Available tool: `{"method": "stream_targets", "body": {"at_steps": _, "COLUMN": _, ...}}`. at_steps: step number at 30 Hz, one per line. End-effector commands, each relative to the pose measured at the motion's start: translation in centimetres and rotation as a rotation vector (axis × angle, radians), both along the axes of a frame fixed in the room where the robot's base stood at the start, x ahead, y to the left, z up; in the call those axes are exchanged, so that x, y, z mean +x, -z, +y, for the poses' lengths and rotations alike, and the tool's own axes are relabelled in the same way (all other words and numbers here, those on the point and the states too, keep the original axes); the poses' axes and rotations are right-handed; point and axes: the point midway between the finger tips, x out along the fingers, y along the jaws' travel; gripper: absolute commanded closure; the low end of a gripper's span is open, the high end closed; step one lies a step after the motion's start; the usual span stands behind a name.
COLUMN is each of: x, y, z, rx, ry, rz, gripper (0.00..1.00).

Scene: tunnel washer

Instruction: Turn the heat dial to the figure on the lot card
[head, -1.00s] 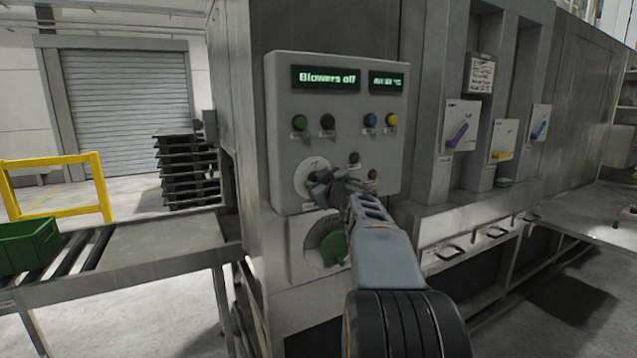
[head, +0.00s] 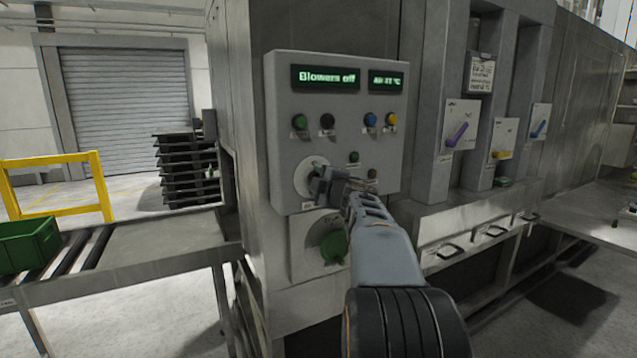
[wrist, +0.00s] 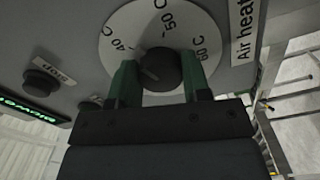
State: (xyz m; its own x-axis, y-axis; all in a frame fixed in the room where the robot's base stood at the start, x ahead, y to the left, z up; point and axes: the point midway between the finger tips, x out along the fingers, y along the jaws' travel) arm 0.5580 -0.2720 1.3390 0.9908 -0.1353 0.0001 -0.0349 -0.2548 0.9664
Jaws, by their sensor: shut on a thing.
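The heat dial is a dark round knob (wrist: 160,68) on a white disc marked 40, 50 and 60 °C, beside an "Air heat" label (wrist: 244,38). My gripper (wrist: 161,82) is shut on this knob, one green-padded finger on each side. A faint mark shows on the knob, but I cannot tell which figure it meets. In the head view my gripper (head: 322,184) covers part of the white dial disc (head: 303,177) low on the grey control panel (head: 285,125). A printed card (head: 481,73), perhaps the lot card, hangs at upper right; its text is too small to read.
The panel's displays read "Blowers off" (head: 327,77) and a blurred air temperature (head: 386,81). Several coloured buttons sit close above the dial. A green rotary handle (head: 333,246) is just below. A conveyor with a green crate (head: 28,246) stands left.

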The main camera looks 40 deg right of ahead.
Motion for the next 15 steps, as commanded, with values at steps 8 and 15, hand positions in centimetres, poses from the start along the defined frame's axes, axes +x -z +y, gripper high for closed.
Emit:
{"method": "stream_targets", "body": {"at_steps": 8, "x": 0.01, "y": 0.06, "z": -0.01, "rx": -0.132, "ry": 0.0, "rz": 0.019, "gripper": 0.8}}
{"method": "stream_targets", "body": {"at_steps": 15, "x": 0.01, "y": 0.03, "z": -0.01, "rx": -0.184, "ry": 0.0, "rz": 0.026, "gripper": 0.8}}
